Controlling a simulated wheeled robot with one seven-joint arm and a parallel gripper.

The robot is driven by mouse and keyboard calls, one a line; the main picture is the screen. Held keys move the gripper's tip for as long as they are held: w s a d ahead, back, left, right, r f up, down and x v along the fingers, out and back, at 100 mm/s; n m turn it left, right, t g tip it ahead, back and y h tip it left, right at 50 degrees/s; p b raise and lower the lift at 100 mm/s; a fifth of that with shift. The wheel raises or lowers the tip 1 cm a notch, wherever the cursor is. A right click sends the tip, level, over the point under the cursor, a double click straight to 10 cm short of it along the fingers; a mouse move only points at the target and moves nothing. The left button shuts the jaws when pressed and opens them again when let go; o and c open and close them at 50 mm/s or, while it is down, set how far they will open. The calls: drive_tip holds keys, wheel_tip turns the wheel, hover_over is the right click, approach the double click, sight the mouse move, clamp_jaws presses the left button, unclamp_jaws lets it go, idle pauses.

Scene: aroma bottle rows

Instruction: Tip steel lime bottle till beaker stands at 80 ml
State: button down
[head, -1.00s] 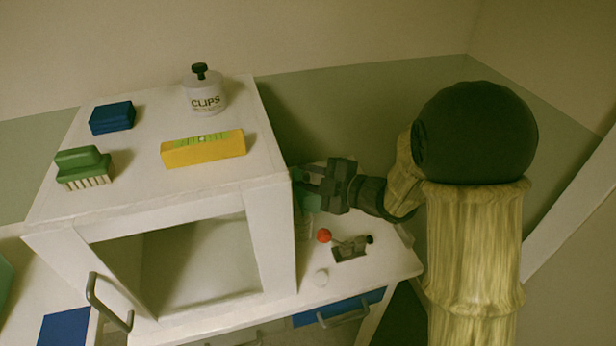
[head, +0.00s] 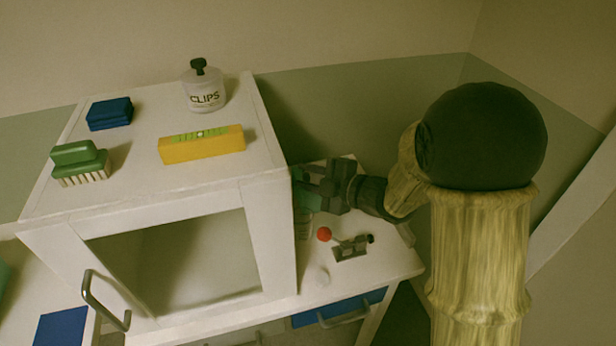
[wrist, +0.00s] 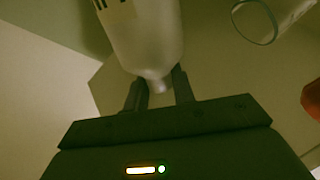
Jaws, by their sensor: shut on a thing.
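My gripper (head: 308,187) is beside the right wall of the white cabinet. In the wrist view my gripper (wrist: 160,90) is shut on a pale, greyish bottle (wrist: 145,35) with dark lettering at the picture's top edge. Its narrow end lies between the fingers; the rest runs out of the picture. Whether it is tilted or pouring I cannot tell. A clear glass beaker (wrist: 268,20) shows at the upper right of the wrist view, apart from the bottle. Its liquid level and marks cannot be read. In the head view the gripper and cabinet largely hide both.
The cabinet (head: 268,235) stands close left of my gripper. On it are a CLIPS jar (head: 205,93), a yellow level (head: 202,147), a green brush (head: 80,160) and a blue block (head: 110,114). A red-knobbed lever (head: 345,246) is on the tabletop in front of the gripper.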

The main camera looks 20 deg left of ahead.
drive_tip(key=shift+f+n+b, duration=0.3)
drive_tip(key=shift+n+b, duration=0.4)
drive_tip(key=shift+b, duration=0.8)
idle(1.0)
drive_tip(key=shift+r, duration=0.15)
drive_tip(key=shift+s, duration=0.1)
drive_tip(key=shift+b, duration=0.3)
idle(1.4)
drive_tip(key=shift+s+a+n+t+h+b, duration=0.2)
drive_tip(key=shift+n+t+h+b, duration=0.15)
drive_tip(key=shift+b, duration=0.85)
idle(2.4)
